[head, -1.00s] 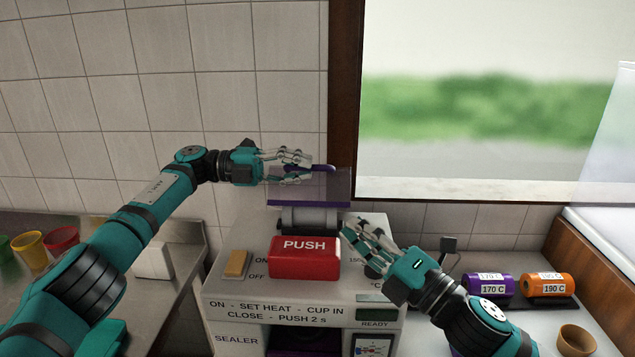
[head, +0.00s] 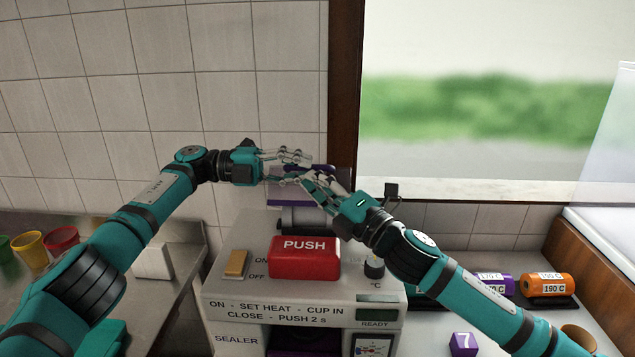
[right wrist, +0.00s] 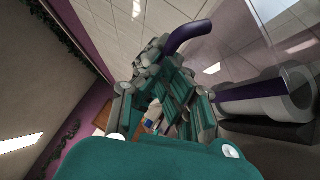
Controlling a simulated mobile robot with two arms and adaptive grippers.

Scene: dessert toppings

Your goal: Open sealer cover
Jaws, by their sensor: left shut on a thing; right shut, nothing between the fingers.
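The sealer (head: 225,292) stands in the middle of the head view, with a red PUSH block (head: 304,265) on top. Its see-through purple cover (head: 285,199) is raised behind the block. My left gripper (head: 303,163) is shut on the cover's purple handle (head: 323,168). My right gripper (head: 300,181) is shut and empty, just below the left one and in front of the cover. Whether it touches the cover I cannot tell. A curved purple handle end (right wrist: 188,36) shows beyond my right fingers (right wrist: 160,75) in the right wrist view.
A tan switch (head: 236,263) and a dark heat knob (head: 374,267) are on the sealer's top. Purple (head: 497,284) and orange (head: 547,287) heat rolls lie at right. A purple block marked 7 (head: 464,344) is at front right. Coloured cups (head: 61,241) stand at far left.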

